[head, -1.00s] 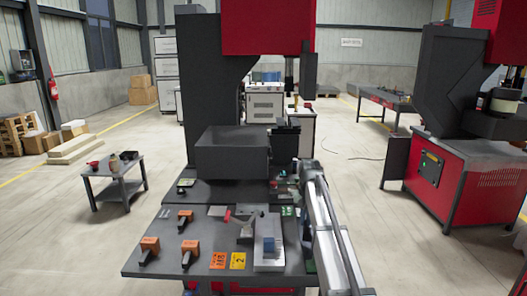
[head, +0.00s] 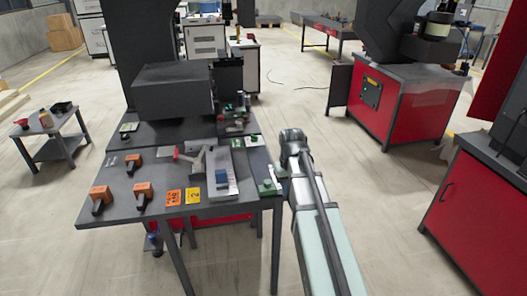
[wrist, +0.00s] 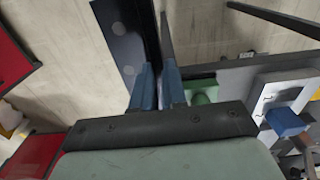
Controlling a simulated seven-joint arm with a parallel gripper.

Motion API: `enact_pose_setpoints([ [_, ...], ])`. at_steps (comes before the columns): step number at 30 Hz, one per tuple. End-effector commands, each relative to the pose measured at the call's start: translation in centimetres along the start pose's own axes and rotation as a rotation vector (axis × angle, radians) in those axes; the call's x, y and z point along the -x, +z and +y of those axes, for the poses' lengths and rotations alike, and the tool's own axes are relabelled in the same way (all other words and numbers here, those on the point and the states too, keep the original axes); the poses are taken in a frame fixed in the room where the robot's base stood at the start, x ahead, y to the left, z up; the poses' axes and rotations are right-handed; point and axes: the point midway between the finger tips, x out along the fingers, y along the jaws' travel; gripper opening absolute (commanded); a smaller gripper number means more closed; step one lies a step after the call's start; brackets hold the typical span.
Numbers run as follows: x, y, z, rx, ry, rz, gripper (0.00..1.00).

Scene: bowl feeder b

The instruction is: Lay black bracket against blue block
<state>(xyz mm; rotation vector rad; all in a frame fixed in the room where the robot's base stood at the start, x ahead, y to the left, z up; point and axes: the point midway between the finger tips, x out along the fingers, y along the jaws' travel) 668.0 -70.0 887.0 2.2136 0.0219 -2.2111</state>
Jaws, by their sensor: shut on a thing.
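The blue block (head: 222,178) sits on a pale plate (head: 224,190) on the right part of the dark table. It also shows at the right of the wrist view (wrist: 285,122). In the wrist view my gripper (wrist: 161,68) has its two blue fingers close together on a dark piece with round spots, which looks like the black bracket (wrist: 123,38). The bracket reaches up and left from the fingers, over the floor beyond the table edge. It stands apart from the blue block. In the head view I cannot make out the bracket or the fingers.
Orange-and-black clamps (head: 142,193), orange and yellow cards (head: 192,196) and a red-handled tool (head: 188,155) lie on the table (head: 115,212). A green piece (wrist: 205,90) is near its right edge. A dark machine head (head: 175,88) overhangs the back.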

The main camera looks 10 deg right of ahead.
Motion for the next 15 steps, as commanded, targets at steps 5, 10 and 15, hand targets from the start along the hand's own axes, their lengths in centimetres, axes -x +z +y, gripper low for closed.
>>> enact_pose_setpoints([
  [5, 0.4, -1.5, -0.3, 0.114, -0.007, 0.011, 0.0],
  [10, 1.0, -3.2, -0.8, 0.277, -0.013, 0.027, 0.0],
  [15, 1.3, -4.7, -1.4, 0.432, -0.014, 0.032, 0.0],
])
